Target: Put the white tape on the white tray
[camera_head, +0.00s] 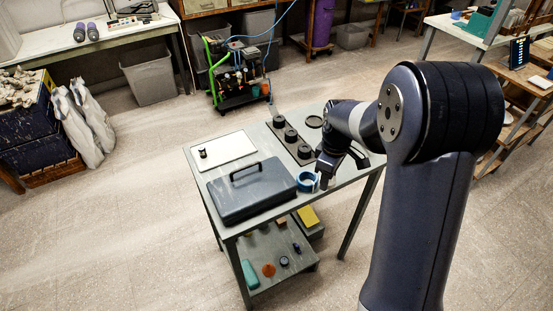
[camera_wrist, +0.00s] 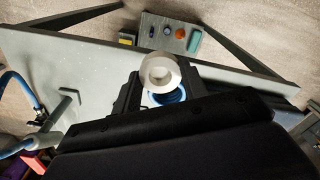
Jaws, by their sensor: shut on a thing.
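The white tape (camera_wrist: 148,76) is a pale ring between my gripper's fingers in the wrist view, and my gripper (camera_wrist: 160,80) is shut on it. In the head view my gripper (camera_head: 327,180) is low over the table's right front edge, right beside a blue ring (camera_head: 300,184). The white tape cannot be made out clearly there. The blue ring also shows in the wrist view (camera_wrist: 168,98), partly hidden behind the white tape. The white tray (camera_head: 232,147) lies flat at the table's left back, with a small black object (camera_head: 203,153) on its left part.
A grey toolbox (camera_head: 250,192) with a raised handle stands between the blue ring and the tray's front. A dark strip with several round black pieces (camera_head: 290,135) lies right of the tray. Several small items lie on the lower shelf (camera_head: 262,250).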

